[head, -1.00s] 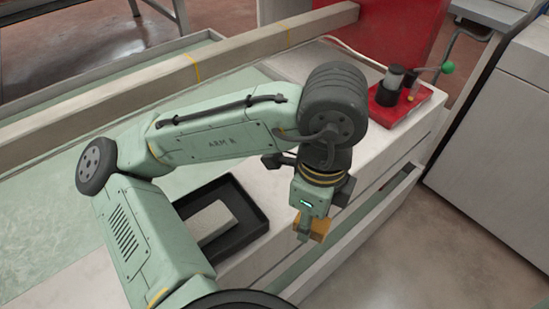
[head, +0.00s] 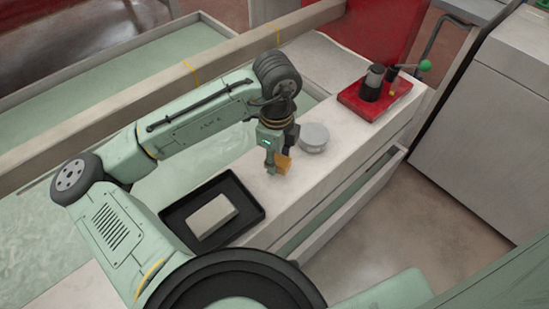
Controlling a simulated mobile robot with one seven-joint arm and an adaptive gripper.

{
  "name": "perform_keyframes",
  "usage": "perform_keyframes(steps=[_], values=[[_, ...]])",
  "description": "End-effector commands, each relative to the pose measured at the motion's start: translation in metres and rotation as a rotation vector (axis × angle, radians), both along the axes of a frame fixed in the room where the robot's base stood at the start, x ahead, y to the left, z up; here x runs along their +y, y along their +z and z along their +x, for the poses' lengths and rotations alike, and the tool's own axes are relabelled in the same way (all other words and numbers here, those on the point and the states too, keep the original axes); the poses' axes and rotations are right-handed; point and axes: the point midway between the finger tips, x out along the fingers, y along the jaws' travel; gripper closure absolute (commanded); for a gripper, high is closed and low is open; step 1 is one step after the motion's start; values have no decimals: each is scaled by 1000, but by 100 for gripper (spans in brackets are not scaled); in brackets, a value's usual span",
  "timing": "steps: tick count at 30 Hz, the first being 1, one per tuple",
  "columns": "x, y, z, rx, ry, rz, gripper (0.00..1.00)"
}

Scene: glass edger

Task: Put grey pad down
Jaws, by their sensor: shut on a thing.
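A grey block-like pad (head: 211,215) lies flat in a shallow black tray (head: 254,218) on the pale worktop, left of my gripper. My gripper (head: 277,168) points down over the worktop, to the right of the tray and apart from it. It is shut on a small orange block (head: 284,164), which shows at the right of the fingers. Part of the block is hidden by the fingers. I cannot tell from this view how far the block is above the worktop.
A round grey tin (head: 314,138) stands just behind and right of my gripper. A red base (head: 378,98) with dark cylinders and a green-knobbed lever stands at the far right end of the worktop. A long beam (head: 150,84) runs behind. The worktop's front right is clear.

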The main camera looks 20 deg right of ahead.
Motion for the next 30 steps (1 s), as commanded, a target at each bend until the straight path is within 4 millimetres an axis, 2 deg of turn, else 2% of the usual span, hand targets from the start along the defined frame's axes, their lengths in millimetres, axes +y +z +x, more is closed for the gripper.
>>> perform_keyframes(steps=[4, 9, 12, 25, 26, 30], values=[[0, 0, 14, -1, 2, 2, 85], [0, -27, 12, 2, 0, 2, 85], [0, -35, 12, 0, 0, 0, 85], [-1, -42, 12, 1, 0, -1, 85], [-1, -41, 12, 0, 0, 0, 66], [-1, -41, 12, 0, 0, 0, 56]])
